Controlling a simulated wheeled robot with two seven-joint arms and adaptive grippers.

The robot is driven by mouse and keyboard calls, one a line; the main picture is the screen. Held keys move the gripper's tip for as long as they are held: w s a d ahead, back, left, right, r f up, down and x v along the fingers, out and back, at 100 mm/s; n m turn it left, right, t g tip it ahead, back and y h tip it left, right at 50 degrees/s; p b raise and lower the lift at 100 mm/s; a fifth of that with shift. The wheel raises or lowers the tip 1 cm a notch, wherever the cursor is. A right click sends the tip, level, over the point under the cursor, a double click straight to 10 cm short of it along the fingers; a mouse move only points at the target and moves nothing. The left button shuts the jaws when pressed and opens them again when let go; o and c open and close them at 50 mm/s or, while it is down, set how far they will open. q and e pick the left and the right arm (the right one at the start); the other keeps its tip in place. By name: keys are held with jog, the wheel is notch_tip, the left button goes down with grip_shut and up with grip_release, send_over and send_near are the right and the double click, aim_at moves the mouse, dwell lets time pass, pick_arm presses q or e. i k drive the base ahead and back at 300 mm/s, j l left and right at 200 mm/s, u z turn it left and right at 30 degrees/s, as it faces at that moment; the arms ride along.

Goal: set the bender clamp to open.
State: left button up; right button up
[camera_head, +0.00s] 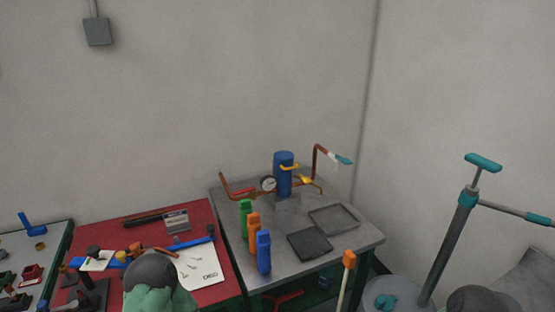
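I cannot clearly pick out the bender clamp. A tool with a blue handle (192,243) lies on the red-topped table (222,290), near small orange, yellow and black pieces (130,252). Its parts are too small to tell whether a clamp there is open or shut. A rounded grey and green form (155,283), apparently part of my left arm, covers the front of the red table. A dark rounded form (470,299) at the bottom right is apparently part of my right arm. Neither gripper's fingers show.
A metal table (355,242) holds a blue cylinder (284,174), a gauge (268,184), copper pipes, green, orange and blue bottles (264,252), and two trays. A tall teal-handled pump (452,228) stands right. Another table (56,240) at left holds small parts.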

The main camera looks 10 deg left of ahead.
aim_at(135, 248)
jog(key=u, duration=1.45)
jog(key=i+l+z, duration=0.15)
jog(key=k+j, duration=0.05)
